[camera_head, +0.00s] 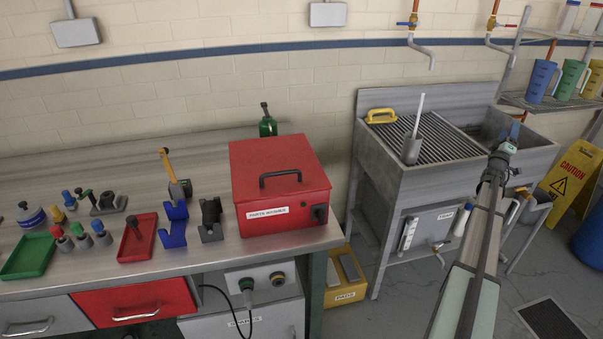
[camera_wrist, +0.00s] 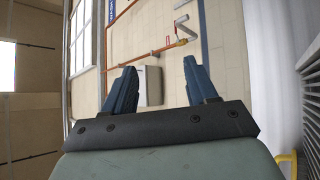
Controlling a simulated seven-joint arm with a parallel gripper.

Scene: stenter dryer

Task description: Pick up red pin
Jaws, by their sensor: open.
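The red pin (camera_head: 57,231) is on the bench at the left in the head view, a red-topped pin with a grey lower part. It stands beside a blue-topped pin (camera_head: 78,229) and a green-topped pin (camera_head: 98,226). My gripper (camera_head: 512,132) is far to the right of it, up over the sink. In the wrist view its two blue fingers (camera_wrist: 162,85) are apart with nothing between them. The red pin does not show in the wrist view.
A green tray (camera_head: 14,272) and a red tray (camera_head: 124,252) lie near the pins. Blue and dark holders stand right of them. A red parts washer box (camera_head: 265,172) and the sink (camera_head: 470,215) lie between my gripper and the pins.

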